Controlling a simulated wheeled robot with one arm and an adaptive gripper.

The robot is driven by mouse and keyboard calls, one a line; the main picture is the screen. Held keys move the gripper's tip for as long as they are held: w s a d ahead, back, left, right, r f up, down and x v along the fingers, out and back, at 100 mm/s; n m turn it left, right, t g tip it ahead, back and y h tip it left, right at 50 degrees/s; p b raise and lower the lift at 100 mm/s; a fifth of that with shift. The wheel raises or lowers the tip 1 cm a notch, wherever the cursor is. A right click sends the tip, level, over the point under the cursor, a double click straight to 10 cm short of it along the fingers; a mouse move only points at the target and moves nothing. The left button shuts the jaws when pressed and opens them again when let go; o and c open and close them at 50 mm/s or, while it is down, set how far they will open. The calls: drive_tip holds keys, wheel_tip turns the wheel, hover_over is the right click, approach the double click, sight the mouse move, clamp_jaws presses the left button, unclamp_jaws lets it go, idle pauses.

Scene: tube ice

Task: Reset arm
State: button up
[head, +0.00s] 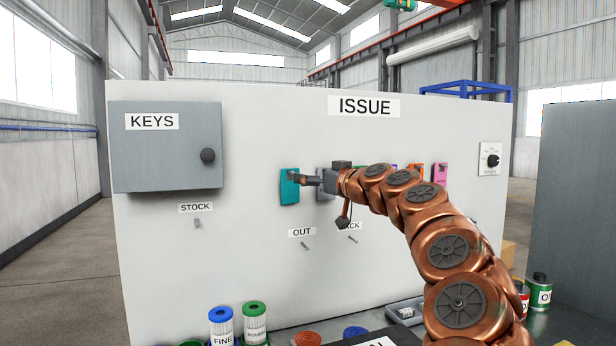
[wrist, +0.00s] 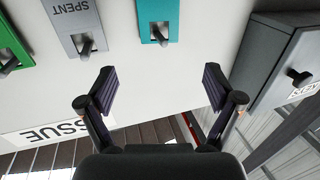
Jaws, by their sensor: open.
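My gripper (head: 303,179) is in front of the upper middle of the white board (head: 240,260), at the end of my outstretched copper-coloured arm. In the wrist view my gripper (wrist: 158,90) has its two dark fingers wide apart with nothing between them. A teal holder (head: 289,190) hangs on the board close by in the picture; it also shows at the top of the wrist view (wrist: 158,12), beyond the fingertips. A grey holder marked SPENT (wrist: 73,20) and a green one (wrist: 12,45) are beside it. My arm hides part of the holder row.
A grey KEYS cabinet (head: 165,160) with a dark knob juts from the board at left. Pegs stick out by the STOCK (head: 195,208) and OUT (head: 301,232) labels. FINE (head: 222,325) and green-capped (head: 254,325) filters stand below. An orange holder (head: 416,169) and a pink one (head: 440,172) hang at right.

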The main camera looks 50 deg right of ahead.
drive_tip(key=shift+v, duration=1)
drive_tip(key=shift+a+r, duration=0.1)
drive_tip(key=w+a+f+n+g+y+p, duration=0.1)
drive_tip(key=w+a+f+n+y, duration=0.15)
drive_tip(key=a, duration=0.85)
drive_tip(key=w+a+f+n+g+y, duration=0.15)
drive_tip(key=w+a+y, duration=0.25)
drive_tip(key=a, duration=0.7)
drive_tip(key=s+a+f+n+g+y+p, duration=0.1)
drive_tip(key=s+a+f+g, duration=0.15)
drive_tip(key=a+f, duration=0.45)
drive_tip(key=s+a+f+n+g+y, duration=0.1)
drive_tip(key=a+f+g, duration=0.2)
drive_tip(key=a, duration=0.8)
drive_tip(key=s+a+f+g+p, duration=0.1)
drive_tip(key=s+a+f+g, duration=0.3)
drive_tip(key=s+a+f, duration=0.3)
drive_tip(key=s+f+m+g+h+p, duration=0.1)
drive_tip(key=s+f+g+h, duration=0.1)
drive_tip(key=s+f, duration=0.5)
drive_tip(key=s+f+m+g+h+p, duration=0.1)
drive_tip(key=s+f+g, duration=0.4)
drive_tip(key=s, duration=1.1)
wheel_tip(320, 180, down, 4)
drive_tip(key=shift+s+d+r+m+h, duration=0.15)
drive_tip(key=shift+s+d+m+h, duration=0.2)
drive_tip(key=shift+m+h, duration=0.4)
